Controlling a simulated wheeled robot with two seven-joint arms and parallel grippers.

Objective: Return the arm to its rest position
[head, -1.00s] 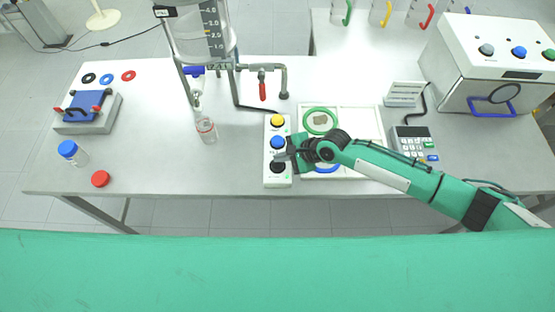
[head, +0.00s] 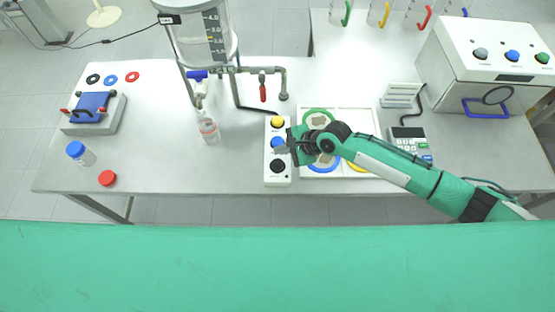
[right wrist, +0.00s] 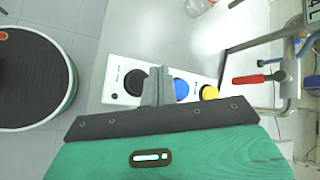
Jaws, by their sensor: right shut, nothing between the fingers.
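My right arm (head: 400,172) reaches in from the right over the bench. My right gripper (head: 281,148) is shut and empty, with its tips in front of part of the blue button (head: 277,142) on a white button box (head: 270,182). Its height above the box is hard to judge. The yellow button (head: 277,122) and the black button (head: 277,165) show on either side. In the right wrist view, the shut fingers (right wrist: 157,85) lie between the black button (right wrist: 135,82) and the blue button (right wrist: 181,90). My left gripper is not in view.
A white tray (head: 372,125) with coloured rings lies under my forearm. A glass reactor (head: 207,40) with piping stands behind the box, near a bottle (head: 208,130). A keypad device (head: 410,140) and a white machine (head: 470,75) are at right.

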